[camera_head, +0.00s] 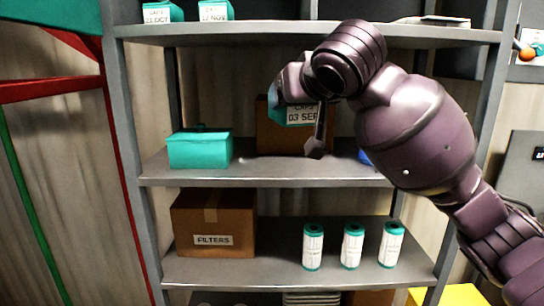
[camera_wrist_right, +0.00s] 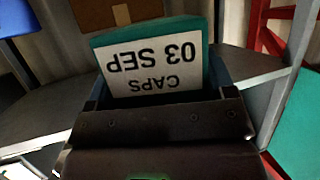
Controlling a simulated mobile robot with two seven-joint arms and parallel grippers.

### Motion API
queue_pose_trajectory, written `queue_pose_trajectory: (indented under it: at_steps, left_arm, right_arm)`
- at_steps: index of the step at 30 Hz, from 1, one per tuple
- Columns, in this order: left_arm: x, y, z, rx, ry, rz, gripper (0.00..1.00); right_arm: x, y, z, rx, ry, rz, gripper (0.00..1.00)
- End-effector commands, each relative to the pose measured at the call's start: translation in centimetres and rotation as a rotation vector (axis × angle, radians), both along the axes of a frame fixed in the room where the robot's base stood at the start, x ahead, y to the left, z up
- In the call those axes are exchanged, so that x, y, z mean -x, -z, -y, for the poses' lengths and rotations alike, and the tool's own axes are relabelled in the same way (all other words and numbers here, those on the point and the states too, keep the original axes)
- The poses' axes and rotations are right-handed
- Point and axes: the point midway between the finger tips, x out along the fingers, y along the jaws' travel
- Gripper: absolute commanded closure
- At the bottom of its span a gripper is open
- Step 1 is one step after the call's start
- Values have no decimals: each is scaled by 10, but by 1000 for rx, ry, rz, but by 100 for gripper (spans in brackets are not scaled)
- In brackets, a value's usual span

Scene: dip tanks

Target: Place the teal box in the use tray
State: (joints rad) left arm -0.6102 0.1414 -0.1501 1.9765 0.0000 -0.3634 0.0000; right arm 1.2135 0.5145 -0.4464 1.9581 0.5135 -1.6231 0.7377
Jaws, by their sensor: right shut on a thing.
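A teal box (camera_head: 285,113) with a white label reading CAPS 03 SEP is held in my right gripper (camera_head: 302,118), in front of the middle shelf and above its board. In the right wrist view the same teal box (camera_wrist_right: 152,70) sits between the fingers of the right gripper (camera_wrist_right: 158,92), its label upside down in the picture. Another teal box (camera_head: 200,148) stands on the left of the middle shelf, with no label visible. I cannot make out a use tray in either view. My left gripper is not in view.
A cardboard box (camera_head: 265,136) stands behind the held box; a blue item (camera_head: 363,157) is partly hidden by my arm. Dated teal boxes (camera_head: 214,11) stand on the top shelf. A FILTERS carton (camera_head: 211,222) and white-and-teal canisters (camera_head: 352,246) stand below. The middle shelf's front is clear.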

Motion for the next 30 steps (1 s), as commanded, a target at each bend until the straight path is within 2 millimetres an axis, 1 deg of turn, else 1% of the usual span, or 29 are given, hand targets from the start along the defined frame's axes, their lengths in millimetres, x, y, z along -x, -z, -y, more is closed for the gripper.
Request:
queue_pose_trajectory:
  at_steps: [1,6,17,30]
  left_arm:
    - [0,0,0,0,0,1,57]
    - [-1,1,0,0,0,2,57]
    - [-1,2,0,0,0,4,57]
    - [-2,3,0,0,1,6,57]
  right_arm:
    - [1,17,8,-1,9,-3,49]
    - [5,65,30,0,41,-6,49]
    - [24,162,74,0,119,-5,49]
    - [58,277,120,1,207,-7,49]
